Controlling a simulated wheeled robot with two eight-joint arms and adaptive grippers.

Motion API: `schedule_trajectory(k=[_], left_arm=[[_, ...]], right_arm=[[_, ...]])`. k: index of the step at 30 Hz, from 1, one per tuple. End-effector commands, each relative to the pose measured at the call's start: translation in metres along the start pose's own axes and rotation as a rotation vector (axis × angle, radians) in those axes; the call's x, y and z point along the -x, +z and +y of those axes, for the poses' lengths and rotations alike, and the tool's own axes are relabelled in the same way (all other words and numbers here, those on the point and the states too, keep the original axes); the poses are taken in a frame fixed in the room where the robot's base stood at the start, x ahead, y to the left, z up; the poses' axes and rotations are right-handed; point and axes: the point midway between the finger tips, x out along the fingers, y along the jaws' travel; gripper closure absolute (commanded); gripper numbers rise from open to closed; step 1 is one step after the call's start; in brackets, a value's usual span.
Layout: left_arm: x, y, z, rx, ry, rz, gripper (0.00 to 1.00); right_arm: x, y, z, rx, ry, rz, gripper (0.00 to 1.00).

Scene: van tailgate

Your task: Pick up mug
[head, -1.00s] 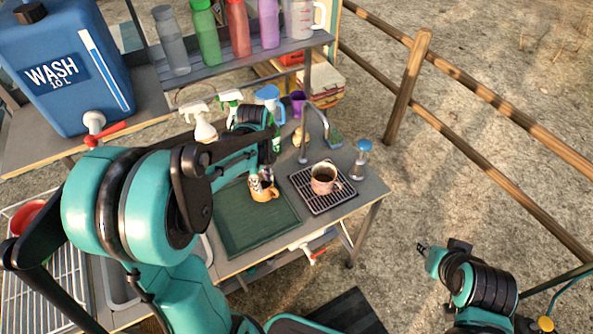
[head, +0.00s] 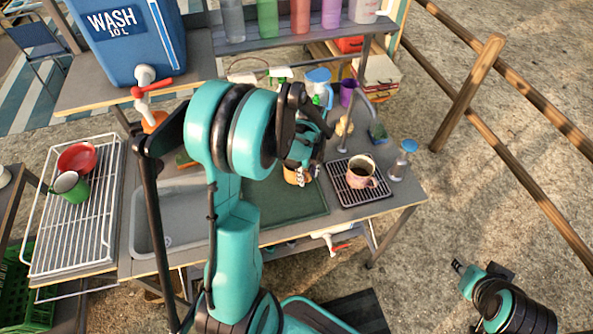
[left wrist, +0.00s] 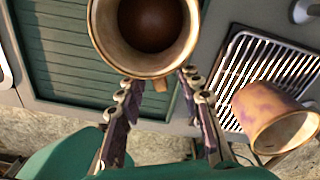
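A tan-orange mug (head: 292,178) stands on the green mat, mostly hidden by my left gripper (head: 301,168). In the left wrist view the mug (left wrist: 150,50) is seen from above with a dark brown inside. My left gripper (left wrist: 160,84) is open there, its fingers apart with the mug's handle (left wrist: 160,85) between them; I cannot tell whether they touch it. A green mug (head: 71,187) is on the white rack at left. My right gripper (head: 458,267) is low at right, away from the mugs.
The drip grate (head: 347,196) is right of the green mat (head: 305,207). A tap (head: 366,108) and a blue-topped dispenser (head: 404,160) stand near the pink mug. Spray bottles stand behind. A sink (head: 165,225) and red bowl (head: 77,158) are to the left.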

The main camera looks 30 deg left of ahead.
Motion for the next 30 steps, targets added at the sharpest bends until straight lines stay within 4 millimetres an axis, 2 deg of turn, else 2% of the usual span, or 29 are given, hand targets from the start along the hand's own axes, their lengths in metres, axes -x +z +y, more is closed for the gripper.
schedule_trajectory(k=[2, 6, 20, 26, 29, 30], left_arm=[[0.001, 0.000, 0.000, 0.000, 0.000, 0.000, 0.65], [0.001, 0.000, 0.000, 0.000, 0.000, 0.000, 0.99], [0.004, 0.000, 0.000, 0.000, 0.000, 0.000, 1.00], [0.027, 0.000, 0.001, 0.000, 0.000, 0.000, 1.00], [0.048, 0.000, 0.001, 0.000, 0.000, 0.000, 1.00], [0.051, -0.012, 0.003, -0.004, 0.000, 0.000, 1.00]], right_arm=[[0.000, 0.000, 0.000, 0.000, 0.000, 0.000, 0.69], [0.000, 0.000, 0.000, 0.000, 0.000, 0.000, 0.69], [0.002, -0.001, 0.000, 0.000, 0.000, 0.000, 0.69], [0.009, -0.006, 0.000, 0.000, 0.000, 0.000, 0.69], [0.015, -0.011, 0.000, 0.000, 0.000, 0.000, 0.69], [0.016, -0.011, 0.000, 0.000, 0.000, 0.000, 0.69]])
